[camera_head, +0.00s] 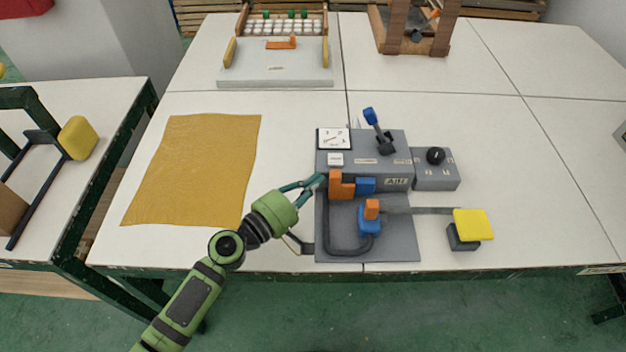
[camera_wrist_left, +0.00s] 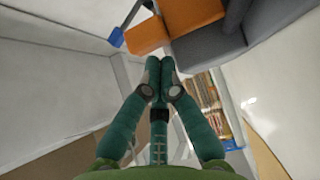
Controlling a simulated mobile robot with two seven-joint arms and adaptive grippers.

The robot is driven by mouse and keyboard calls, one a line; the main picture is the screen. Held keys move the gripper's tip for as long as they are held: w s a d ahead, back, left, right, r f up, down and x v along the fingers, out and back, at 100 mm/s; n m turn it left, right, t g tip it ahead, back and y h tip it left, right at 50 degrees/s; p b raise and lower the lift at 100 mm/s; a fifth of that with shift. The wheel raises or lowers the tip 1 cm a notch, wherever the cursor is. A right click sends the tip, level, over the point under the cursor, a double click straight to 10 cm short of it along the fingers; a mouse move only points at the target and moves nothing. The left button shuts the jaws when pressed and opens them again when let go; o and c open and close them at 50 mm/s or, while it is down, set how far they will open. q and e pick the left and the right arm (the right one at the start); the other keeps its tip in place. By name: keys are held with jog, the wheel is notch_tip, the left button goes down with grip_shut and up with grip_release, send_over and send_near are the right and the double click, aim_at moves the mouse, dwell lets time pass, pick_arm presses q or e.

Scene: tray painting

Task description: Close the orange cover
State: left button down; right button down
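The orange cover (camera_head: 342,186) is an L-shaped orange piece on the front of the grey machine box (camera_head: 365,152), beside a blue block (camera_head: 366,185). In the left wrist view the orange piece (camera_wrist_left: 190,18) shows at the top, against the grey box. My left gripper (camera_head: 319,181) is just left of the cover, at the box's left front edge. Its fingertips (camera_wrist_left: 160,66) are together with nothing between them. They are close to the orange piece, and I cannot tell whether they touch it. My right gripper is in neither view.
A grey base plate (camera_head: 400,245) holds a blue-and-orange part (camera_head: 370,217) and a dark cable. A yellow pad (camera_head: 473,224) stands to the right. A blue-tipped lever (camera_head: 371,117) rises behind. A yellow cloth (camera_head: 195,168) lies left on the white table.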

aim_at(342, 187)
pick_arm(q)
jog(key=shift+d, duration=0.1)
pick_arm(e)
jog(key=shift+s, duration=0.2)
pick_arm(q)
jog(key=d, duration=0.6)
jog(key=shift+a, duration=0.1)
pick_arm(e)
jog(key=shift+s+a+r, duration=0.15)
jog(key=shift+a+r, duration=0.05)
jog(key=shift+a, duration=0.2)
